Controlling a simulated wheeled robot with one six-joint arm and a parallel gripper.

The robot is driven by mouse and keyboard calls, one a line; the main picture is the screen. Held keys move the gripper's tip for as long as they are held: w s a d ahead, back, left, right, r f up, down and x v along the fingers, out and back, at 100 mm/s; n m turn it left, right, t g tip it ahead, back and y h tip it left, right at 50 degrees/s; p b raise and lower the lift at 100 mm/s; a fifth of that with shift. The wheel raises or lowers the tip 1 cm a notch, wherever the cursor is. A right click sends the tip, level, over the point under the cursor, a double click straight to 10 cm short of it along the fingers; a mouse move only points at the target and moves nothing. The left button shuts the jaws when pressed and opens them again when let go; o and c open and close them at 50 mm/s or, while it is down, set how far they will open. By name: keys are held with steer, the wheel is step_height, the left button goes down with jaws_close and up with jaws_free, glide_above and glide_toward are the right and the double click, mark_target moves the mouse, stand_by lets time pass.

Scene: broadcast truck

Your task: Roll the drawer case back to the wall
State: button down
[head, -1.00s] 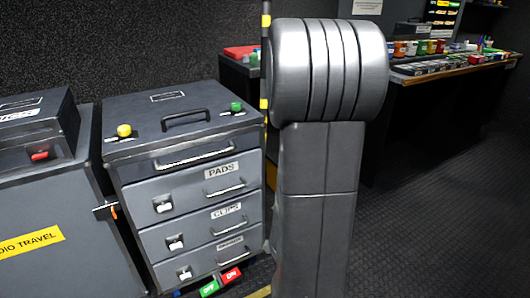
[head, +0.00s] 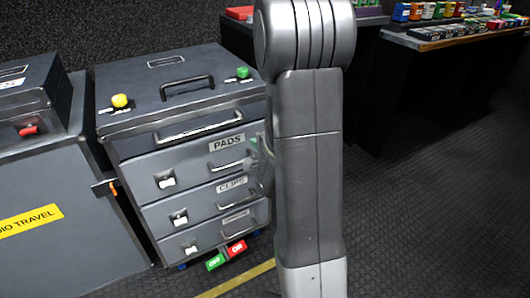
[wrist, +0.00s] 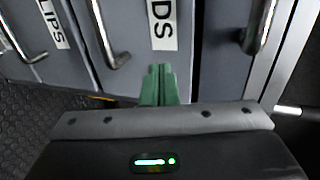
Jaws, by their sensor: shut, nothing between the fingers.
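The grey drawer case (head: 205,125) stands left of centre in the head view, near the dark back wall. Its drawers, labelled PADS, CLIPS and one too small to read, look closed, each with a metal handle and a white latch. A black handle (head: 187,85), a yellow knob (head: 120,101) and a green knob (head: 242,73) are on top. Red and green pedals (head: 226,256) show at its foot. My gripper (wrist: 160,72) has its green fingertips together and empty, in front of the drawer fronts (wrist: 185,55); contact cannot be told. My arm mostly hides it in the head view.
A grey travel case (head: 70,190) stands close on the left, with an orange-tipped latch between the two. Yellow floor tape (head: 235,281) runs before the drawer case. A dark bench (head: 440,42) with several small items stands at right; the ribbed floor there is clear.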

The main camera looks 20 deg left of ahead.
mark_target(246, 133)
steer(key=w+a, duration=0.2)
steer(key=shift+w+a, duration=0.15)
steer(key=shift+a, duration=0.2)
steer(key=shift+w+a, duration=0.1)
steer(key=shift+w+a+r, duration=0.2)
steer(key=shift+w+a, duration=0.1)
steer(key=shift+a, duration=0.05)
steer(key=w+a+p, duration=0.3)
steer(key=w+a, duration=0.8)
steer(key=a, duration=0.2)
